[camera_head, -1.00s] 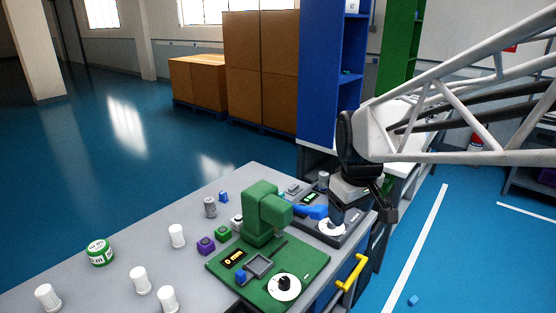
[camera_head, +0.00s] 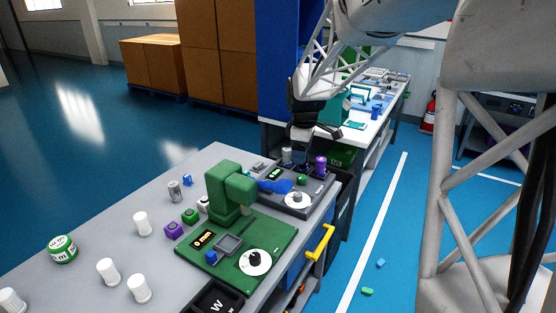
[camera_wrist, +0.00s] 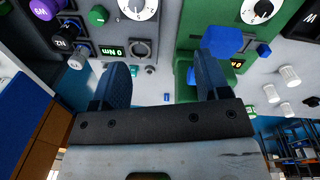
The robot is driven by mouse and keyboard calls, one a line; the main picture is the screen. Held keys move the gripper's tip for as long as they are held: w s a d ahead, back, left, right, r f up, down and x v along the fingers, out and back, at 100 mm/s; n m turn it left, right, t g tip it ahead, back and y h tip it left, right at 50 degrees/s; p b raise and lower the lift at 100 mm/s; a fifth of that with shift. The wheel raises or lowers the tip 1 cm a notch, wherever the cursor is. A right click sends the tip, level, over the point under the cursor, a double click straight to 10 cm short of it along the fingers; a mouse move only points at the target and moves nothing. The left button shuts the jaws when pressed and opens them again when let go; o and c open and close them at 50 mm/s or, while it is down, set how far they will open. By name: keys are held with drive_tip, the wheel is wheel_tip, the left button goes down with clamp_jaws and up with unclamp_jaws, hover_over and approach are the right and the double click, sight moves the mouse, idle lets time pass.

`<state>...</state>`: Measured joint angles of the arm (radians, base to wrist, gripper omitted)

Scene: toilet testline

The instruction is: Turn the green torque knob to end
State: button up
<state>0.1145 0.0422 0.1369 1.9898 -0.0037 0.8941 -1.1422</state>
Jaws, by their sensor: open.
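The grey torque tester (camera_head: 268,200) stands at the back right of the near bench. A small green knob (camera_head: 301,181) sits on it behind a white dial (camera_head: 297,199). In the wrist view the green knob (camera_wrist: 98,16) is at the upper left, beside the white dial (camera_wrist: 137,8) and a "0 Nm" display (camera_wrist: 113,51). My gripper (camera_head: 308,132) is above the tester's back edge, apart from the knob. In the wrist view its two dark fingers (camera_wrist: 161,80) are spread with nothing between them.
A green press station (camera_head: 270,232) with its own dial (camera_head: 255,262) stands in front. A purple cylinder (camera_head: 320,165) and a grey cylinder (camera_head: 287,155) stand at the tester's back. Several white cylinders stand at left.

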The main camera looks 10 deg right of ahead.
sight(302, 176)
drive_tip(key=w+d+f+n, duration=0.2)
drive_tip(key=w+f, duration=0.2)
drive_tip(key=w, duration=0.1)
drive_tip(key=w+d+f+n, duration=0.2)
drive_tip(key=w+f, duration=0.3)
drive_tip(key=w, duration=0.1)
drive_tip(key=w+d+f+n+g, duration=0.1)
drive_tip(key=w+d+f+n, duration=0.1)
drive_tip(key=w+f, duration=0.3)
drive_tip(key=shift+w+d+f, duration=0.25)
drive_tip(key=shift+w+d, duration=0.1)
drive_tip(key=shift+w, duration=0.25)
drive_tip(key=shift+f, duration=3.9)
drive_tip(key=c, duration=0.9)
